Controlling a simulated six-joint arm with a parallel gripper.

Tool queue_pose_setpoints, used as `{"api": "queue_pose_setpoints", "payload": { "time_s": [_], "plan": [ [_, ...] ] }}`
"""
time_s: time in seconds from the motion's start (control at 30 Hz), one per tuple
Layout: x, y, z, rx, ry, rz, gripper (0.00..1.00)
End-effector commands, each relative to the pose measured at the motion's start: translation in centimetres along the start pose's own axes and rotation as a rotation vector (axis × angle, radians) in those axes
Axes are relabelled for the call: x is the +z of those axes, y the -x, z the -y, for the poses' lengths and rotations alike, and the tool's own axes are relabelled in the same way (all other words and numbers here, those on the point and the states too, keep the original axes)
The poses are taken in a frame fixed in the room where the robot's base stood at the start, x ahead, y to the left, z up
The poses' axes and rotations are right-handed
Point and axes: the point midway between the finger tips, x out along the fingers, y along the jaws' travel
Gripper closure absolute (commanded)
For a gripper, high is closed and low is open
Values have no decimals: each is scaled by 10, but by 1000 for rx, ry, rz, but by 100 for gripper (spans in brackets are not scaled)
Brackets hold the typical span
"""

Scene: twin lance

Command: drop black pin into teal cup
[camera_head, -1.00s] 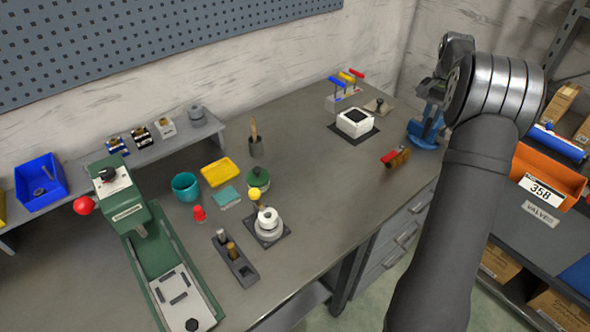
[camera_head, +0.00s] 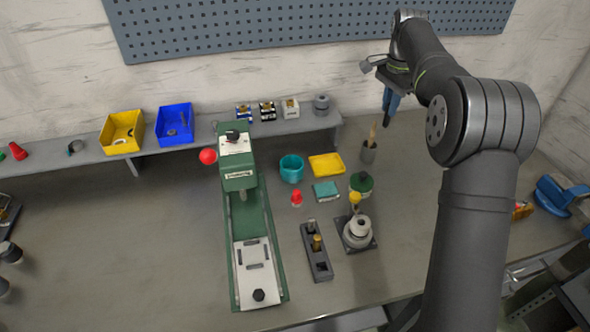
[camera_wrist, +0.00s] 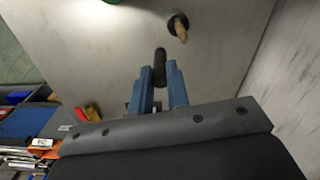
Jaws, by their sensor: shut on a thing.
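The teal cup (camera_head: 291,169) stands upright on the bench, to the right of the green press, in the head view. My gripper (camera_head: 387,123) is above the bench at the back, to the right of the cup and clear of it. In the wrist view, its blue fingers (camera_wrist: 160,80) are shut on the black pin (camera_wrist: 160,60), a dark rounded cylinder that sticks out past the fingertips.
The green press (camera_head: 240,185) with a red knob stands left of the cup. A yellow tray (camera_head: 326,165), a teal pad (camera_head: 326,191), a red piece (camera_head: 296,198) and a green round tin (camera_head: 361,183) lie close by. A brush pot (camera_head: 368,152) stands below my gripper.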

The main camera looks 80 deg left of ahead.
Motion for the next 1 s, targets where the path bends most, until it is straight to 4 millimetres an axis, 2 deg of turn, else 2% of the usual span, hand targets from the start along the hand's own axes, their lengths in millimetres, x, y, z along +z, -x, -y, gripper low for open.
{"api": "queue_pose_setpoints", "payload": {
  "time_s": [0.03, 0.2, 0.4, 0.5, 0.6, 0.7, 0.87, 1.0],
  "plan": [
    [26, -4, 13, 2, 1, 1, 100],
    [103, -29, 40, 3, -60, 1, 100],
    [188, -54, 56, 3, -142, 1, 100],
    [221, -61, 58, 2, -176, 0, 100],
    [243, -66, 59, 1, -203, 0, 100],
    [255, -69, 59, 1, -220, 0, 100],
    [260, -79, 59, 2, -228, 0, 100],
    [259, -95, 59, 3, -228, 0, 100]
  ]
}}
